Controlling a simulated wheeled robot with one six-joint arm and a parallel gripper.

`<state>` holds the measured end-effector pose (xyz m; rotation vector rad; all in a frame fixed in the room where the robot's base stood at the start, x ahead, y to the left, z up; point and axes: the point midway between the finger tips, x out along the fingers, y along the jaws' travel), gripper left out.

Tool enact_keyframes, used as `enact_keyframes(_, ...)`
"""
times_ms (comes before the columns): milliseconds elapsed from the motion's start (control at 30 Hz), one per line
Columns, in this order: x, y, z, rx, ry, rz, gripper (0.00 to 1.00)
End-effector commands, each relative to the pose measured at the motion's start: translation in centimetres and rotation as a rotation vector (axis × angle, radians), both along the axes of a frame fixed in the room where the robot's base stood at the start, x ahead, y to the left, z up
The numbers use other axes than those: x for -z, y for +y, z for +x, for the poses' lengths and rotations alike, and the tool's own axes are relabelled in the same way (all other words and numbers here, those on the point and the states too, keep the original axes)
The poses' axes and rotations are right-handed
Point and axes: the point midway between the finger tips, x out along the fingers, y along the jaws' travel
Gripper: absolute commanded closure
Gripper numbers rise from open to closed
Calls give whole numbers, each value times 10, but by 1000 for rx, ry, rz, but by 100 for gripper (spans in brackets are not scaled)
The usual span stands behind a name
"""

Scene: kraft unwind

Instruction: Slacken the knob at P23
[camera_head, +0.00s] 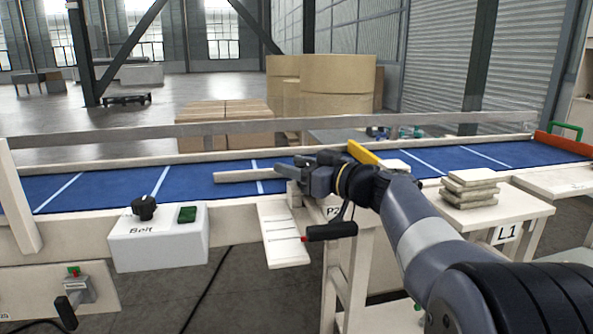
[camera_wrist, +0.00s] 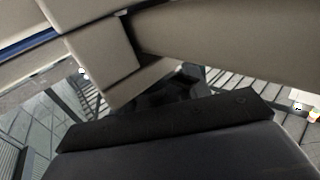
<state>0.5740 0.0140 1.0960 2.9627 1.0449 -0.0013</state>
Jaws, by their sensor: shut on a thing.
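My gripper (camera_head: 300,172) is at the near edge of the blue belt, above a white post with a label that reads "P2", its end hidden by my arm. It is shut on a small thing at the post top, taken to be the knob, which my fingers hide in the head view. In the wrist view a dark, lobed shape, seemingly the knob (camera_wrist: 172,92), shows just beyond the black gripper body (camera_wrist: 170,118). A grey bar (camera_head: 245,175) reaches left over the belt from beside my gripper.
A white box marked "Belt" (camera_head: 158,248) with a black dial stands at the left. A black handle with a red end (camera_head: 332,232) juts out below my gripper. Stacked pale slabs (camera_head: 469,190) sit on the L1 stand at the right. A yellow bar (camera_head: 362,153) is behind my wrist.

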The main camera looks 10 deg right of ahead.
Motion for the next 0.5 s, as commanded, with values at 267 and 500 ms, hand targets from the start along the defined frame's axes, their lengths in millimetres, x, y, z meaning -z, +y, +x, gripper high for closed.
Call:
enact_keyframes(267, 5, 2, -2, -195, -2, -2, 78)
enact_keyframes(500, 3, 5, -6, -378, 2, 0, 78)
